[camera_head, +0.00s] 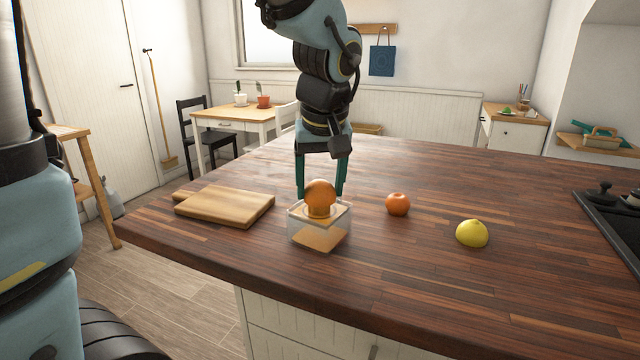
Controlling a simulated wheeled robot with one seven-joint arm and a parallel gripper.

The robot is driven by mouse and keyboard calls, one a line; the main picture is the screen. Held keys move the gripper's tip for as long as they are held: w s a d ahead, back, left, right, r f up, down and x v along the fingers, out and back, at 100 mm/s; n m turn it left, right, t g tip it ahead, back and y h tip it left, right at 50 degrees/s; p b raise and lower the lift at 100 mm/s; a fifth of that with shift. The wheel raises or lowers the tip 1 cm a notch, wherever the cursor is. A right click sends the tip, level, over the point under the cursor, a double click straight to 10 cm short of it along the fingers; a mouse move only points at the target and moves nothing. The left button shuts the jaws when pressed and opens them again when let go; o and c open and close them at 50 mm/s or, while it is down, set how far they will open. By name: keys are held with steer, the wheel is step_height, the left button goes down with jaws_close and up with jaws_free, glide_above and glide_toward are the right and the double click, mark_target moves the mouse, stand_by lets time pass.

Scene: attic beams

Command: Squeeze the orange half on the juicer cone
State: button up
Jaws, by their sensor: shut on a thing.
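The orange half (320,194) sits at the top of the juicer (303,225), a clear square box with a pale top, on the dark wooden counter. The cone itself is hidden under the orange half. My gripper (321,190) points straight down over the juicer, with one green finger on each side of the orange half. It is shut on the orange half. The exact contact of the fingertips is partly hidden behind the fruit and the juicer.
A wooden cutting board (225,206) lies left of the juicer. A whole orange (398,204) and a yellow lemon (472,233) lie to the right. The counter's front edge is close to the juicer.

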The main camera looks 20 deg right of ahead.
steer(key=m+p, duration=0.2)
steer(key=m, duration=0.1)
steer(key=m+h+p, duration=0.1)
steer(key=p, duration=0.1)
steer(key=shift+s+a+g, duration=0.1)
steer(key=shift+a+g, duration=0.2)
steer(key=shift+g, duration=0.1)
steer(key=shift+f+m+p, duration=0.1)
steer(key=shift+m+p, duration=0.45)
steer(key=shift+m, duration=0.35)
steer(key=n+b, duration=0.3)
steer(key=shift+d+f+t, duration=0.15)
steer(key=shift+d+t, duration=0.1)
steer(key=shift+t, duration=0.05)
steer(key=shift+n+y+b, duration=0.4)
steer(key=shift+n+b, duration=0.5)
steer(key=shift+n, duration=0.1)
steer(key=shift+r+n+b, duration=0.3)
steer(key=shift+r+n, duration=0.05)
steer(key=shift+n, duration=0.35)
